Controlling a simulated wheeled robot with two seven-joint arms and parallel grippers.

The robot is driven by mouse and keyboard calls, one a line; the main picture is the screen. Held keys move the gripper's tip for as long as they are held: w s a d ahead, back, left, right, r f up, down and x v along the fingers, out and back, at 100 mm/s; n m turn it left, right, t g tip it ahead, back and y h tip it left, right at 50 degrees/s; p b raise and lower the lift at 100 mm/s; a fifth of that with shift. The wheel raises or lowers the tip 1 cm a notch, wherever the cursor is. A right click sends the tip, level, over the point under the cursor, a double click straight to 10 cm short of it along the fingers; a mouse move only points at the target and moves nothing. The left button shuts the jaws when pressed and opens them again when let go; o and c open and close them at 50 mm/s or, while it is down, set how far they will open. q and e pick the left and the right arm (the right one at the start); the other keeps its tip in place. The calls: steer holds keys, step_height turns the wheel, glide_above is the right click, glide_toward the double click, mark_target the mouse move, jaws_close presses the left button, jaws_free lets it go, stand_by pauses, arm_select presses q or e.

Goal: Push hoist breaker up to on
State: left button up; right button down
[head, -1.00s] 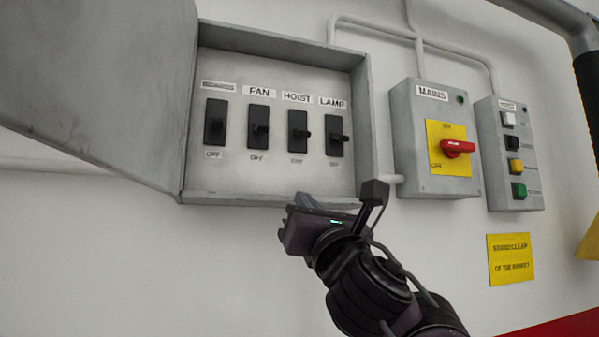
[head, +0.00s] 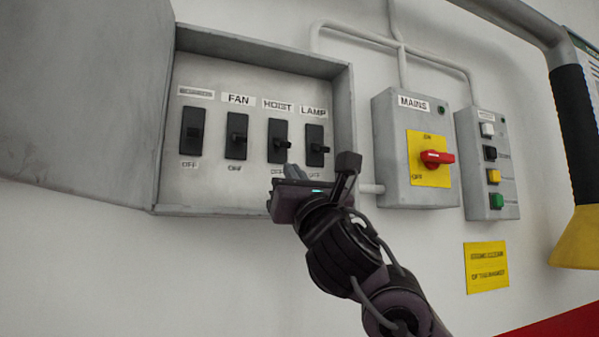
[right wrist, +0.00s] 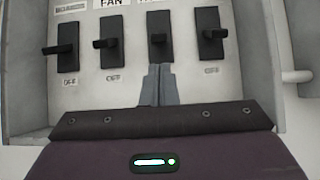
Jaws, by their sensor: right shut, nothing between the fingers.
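The hoist breaker (head: 279,139) is a black switch under the HOIST label in the open grey breaker box; its lever sits low. It also shows in the right wrist view (right wrist: 159,32), third from the left. My right gripper (head: 292,171) is shut and empty, just below the hoist breaker. In the right wrist view its closed fingertips (right wrist: 159,70) point up at the hoist breaker's lower end and hide the label below it. I cannot tell whether they touch anything. My left gripper is not in view.
The fan breaker (head: 237,137) and lamp breaker (head: 315,146) flank the hoist breaker closely. The box's open door (head: 85,100) stands at left. The mains box (head: 398,180) with a red handle and a push-button box (head: 473,200) are on the wall at right.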

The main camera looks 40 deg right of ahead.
mark_target(278, 141)
steer(key=p+x, duration=0.2)
steer(key=x, duration=0.3)
steer(key=shift+s, duration=0.1)
